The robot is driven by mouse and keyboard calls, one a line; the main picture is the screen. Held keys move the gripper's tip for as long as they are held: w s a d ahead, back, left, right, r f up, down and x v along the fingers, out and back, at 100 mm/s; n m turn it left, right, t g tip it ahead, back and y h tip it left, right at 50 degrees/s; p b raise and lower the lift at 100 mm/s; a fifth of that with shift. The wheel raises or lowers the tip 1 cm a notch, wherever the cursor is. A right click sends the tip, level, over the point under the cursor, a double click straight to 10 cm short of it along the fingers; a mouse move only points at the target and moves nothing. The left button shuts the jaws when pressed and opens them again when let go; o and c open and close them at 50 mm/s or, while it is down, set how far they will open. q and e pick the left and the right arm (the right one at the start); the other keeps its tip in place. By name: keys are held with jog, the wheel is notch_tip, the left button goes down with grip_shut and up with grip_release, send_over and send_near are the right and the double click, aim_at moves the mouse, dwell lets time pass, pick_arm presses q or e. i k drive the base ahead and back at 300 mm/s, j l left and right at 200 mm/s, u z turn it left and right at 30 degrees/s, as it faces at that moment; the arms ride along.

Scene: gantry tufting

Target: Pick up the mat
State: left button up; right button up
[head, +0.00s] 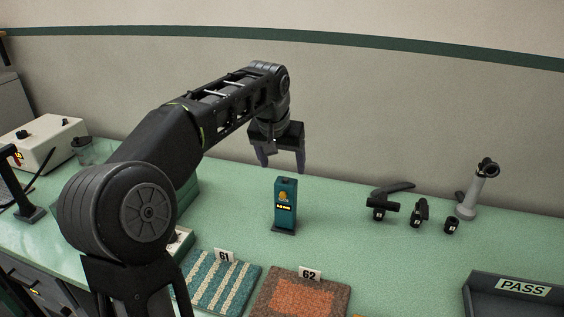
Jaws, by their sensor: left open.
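Two mats lie flat on the green bench. The teal and cream striped mat (222,284) has a tag reading 61 at its far edge. The orange mat with a grey-brown border (302,297) has a tag reading 62, and its near part is cut off by the bottom of the picture. My left gripper (282,165) is open and empty, fingers pointing down, above the back of the bench and well beyond both mats. My right gripper is not in view.
A teal device (285,204) with a lit display stands upright between my left gripper and the mats. Several dark tools (420,212) and a grey stand (467,205) are at right. A dark PASS tray (515,300) is at lower right. Bench between tools and tray is clear.

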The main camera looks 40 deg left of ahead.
aim_at(284, 293)
jog(key=k, duration=1.5)
